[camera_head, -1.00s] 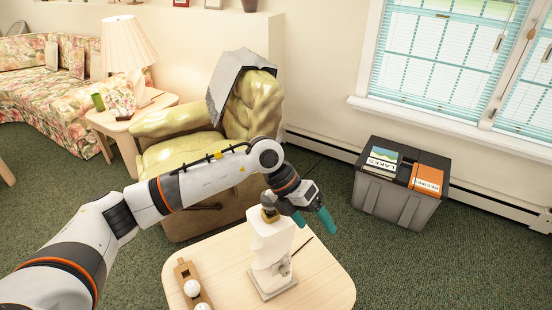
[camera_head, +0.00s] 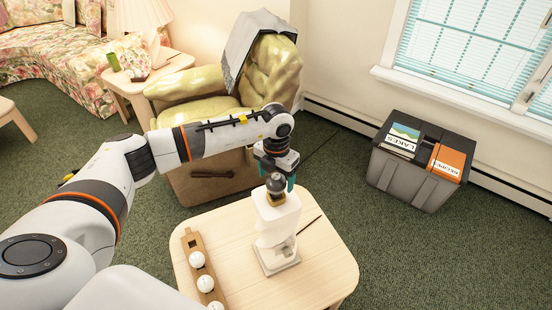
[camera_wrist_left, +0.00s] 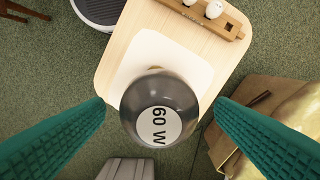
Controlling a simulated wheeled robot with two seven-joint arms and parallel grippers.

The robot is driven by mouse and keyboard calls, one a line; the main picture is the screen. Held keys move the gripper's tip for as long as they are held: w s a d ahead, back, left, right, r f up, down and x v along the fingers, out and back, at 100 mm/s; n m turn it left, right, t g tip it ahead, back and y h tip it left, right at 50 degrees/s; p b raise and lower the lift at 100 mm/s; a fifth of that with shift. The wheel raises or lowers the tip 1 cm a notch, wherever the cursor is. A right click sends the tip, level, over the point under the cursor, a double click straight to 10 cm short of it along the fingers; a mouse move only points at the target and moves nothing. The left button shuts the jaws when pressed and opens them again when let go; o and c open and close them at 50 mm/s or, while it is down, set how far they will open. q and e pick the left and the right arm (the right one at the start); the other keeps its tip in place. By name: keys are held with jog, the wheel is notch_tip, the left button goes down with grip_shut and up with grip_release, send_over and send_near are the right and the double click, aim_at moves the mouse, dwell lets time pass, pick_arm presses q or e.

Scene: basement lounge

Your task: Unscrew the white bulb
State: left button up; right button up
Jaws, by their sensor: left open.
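A white lamp body (camera_head: 277,222) stands upright on the small wooden table (camera_head: 330,258). A dark grey bulb (camera_head: 275,183) sits at its top; it also shows in the left wrist view (camera_wrist_left: 158,108), with a white "60 W" label. My left gripper (camera_head: 278,177) is open and points down over this bulb. Its teal fingers stand on either side, with visible gaps in the left wrist view (camera_wrist_left: 160,102). A wooden rack (camera_head: 187,241) on the table holds white bulbs (camera_head: 197,259), also visible in the left wrist view (camera_wrist_left: 213,10). The bulb's screw base is hidden from the wrist.
A yellow-green armchair (camera_head: 180,84) stands behind the table. A grey bin (camera_head: 402,180) with books on its lid stands to the right by the wall. A thin dark stick (camera_head: 310,224) lies beside the lamp. The table's right side is mostly clear.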

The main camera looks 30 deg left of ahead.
pick_arm(q)
jog(key=shift+f, duration=1.65)
jog(key=c, duration=1)
